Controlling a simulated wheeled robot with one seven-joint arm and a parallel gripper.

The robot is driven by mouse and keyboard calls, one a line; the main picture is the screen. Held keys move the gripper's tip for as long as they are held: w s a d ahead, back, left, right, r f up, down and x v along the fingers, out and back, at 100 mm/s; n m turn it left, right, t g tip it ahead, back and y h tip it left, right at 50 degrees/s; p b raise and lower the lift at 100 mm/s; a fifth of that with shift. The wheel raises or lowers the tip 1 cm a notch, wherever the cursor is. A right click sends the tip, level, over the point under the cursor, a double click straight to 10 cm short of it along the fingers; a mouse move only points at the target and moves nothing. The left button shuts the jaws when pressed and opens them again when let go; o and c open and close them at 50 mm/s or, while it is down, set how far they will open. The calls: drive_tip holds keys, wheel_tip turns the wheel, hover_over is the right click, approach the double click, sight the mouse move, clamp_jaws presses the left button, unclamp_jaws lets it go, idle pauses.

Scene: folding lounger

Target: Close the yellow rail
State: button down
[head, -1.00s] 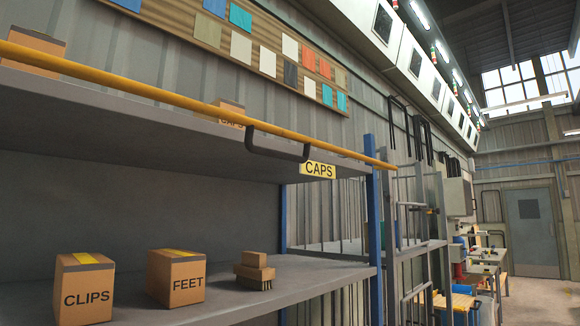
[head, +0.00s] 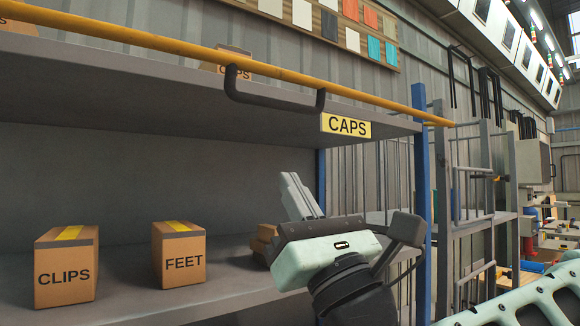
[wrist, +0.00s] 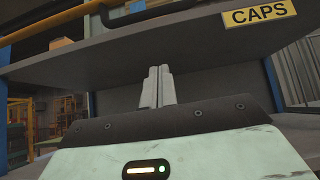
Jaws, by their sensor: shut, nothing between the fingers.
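The yellow rail (head: 185,52) runs along the front edge of the upper shelf in the head view, and part of it shows at the upper left of the wrist view (wrist: 55,20). A dark handle (head: 275,101) hangs from it, left of the yellow CAPS label (head: 346,126). The label also shows in the wrist view (wrist: 259,13). My gripper (head: 300,195) is shut and empty, pointing up, below the handle and label and in front of the lower shelf. In the wrist view its fingers (wrist: 157,87) are together, apart from the rail and handle.
The upper shelf (head: 150,95) is above my gripper. On the lower shelf (head: 140,280) stand a CLIPS box (head: 66,268) and a FEET box (head: 178,256). A brown block (head: 265,245) is partly hidden behind my gripper. A blue post (head: 422,200) stands at the right.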

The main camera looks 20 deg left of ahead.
wheel_tip(320, 180, up, 9)
drive_tip(key=w+a+p, duration=0.1)
drive_tip(key=a+p, duration=0.1)
drive_tip(key=p, duration=0.6)
drive_tip(key=shift+w+a+f, duration=0.15)
drive_tip(key=shift+w+a, duration=0.1)
drive_tip(key=shift+w, duration=0.15)
drive_tip(key=shift+s+a+p, duration=0.1)
drive_tip(key=shift+p, duration=0.2)
